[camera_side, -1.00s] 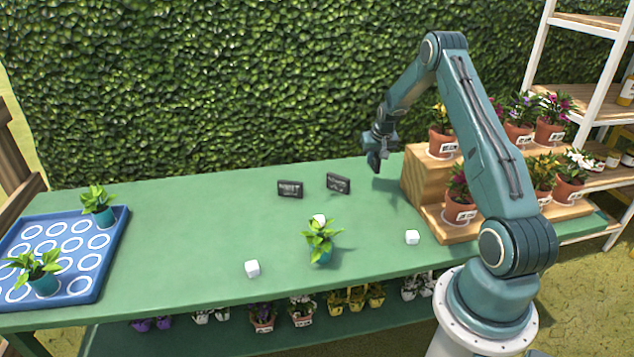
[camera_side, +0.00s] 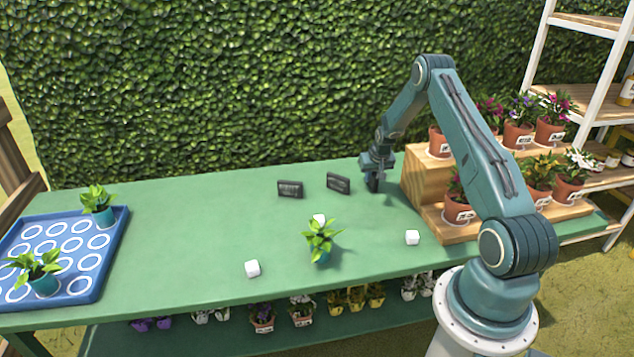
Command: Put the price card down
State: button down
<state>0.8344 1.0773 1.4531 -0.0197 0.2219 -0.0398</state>
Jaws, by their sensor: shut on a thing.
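My gripper (camera_side: 374,176) is low over the back right of the green table (camera_side: 190,222), just left of the wooden stepped stand. It points down and is shut on a small dark price card (camera_side: 373,185). The card's lower edge is at or very near the table top; I cannot tell whether it touches. Two other dark price cards stand upright to the left, one nearer (camera_side: 338,184) and one farther (camera_side: 290,189). The face of the held card is not readable.
The wooden stand (camera_side: 420,180) with potted flowers is close on the right. A potted plant (camera_side: 321,240) and white cubes, including one at the right (camera_side: 412,237), are on the table. A blue tray (camera_side: 112,248) with two plants is at the left. The table's centre-left is clear.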

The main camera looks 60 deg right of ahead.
jog(key=shift+f, duration=0.15)
jog(key=c, duration=1.4)
grip_release()
jog(key=shift+v, duration=6.15)
jog(key=shift+w, duration=0.1)
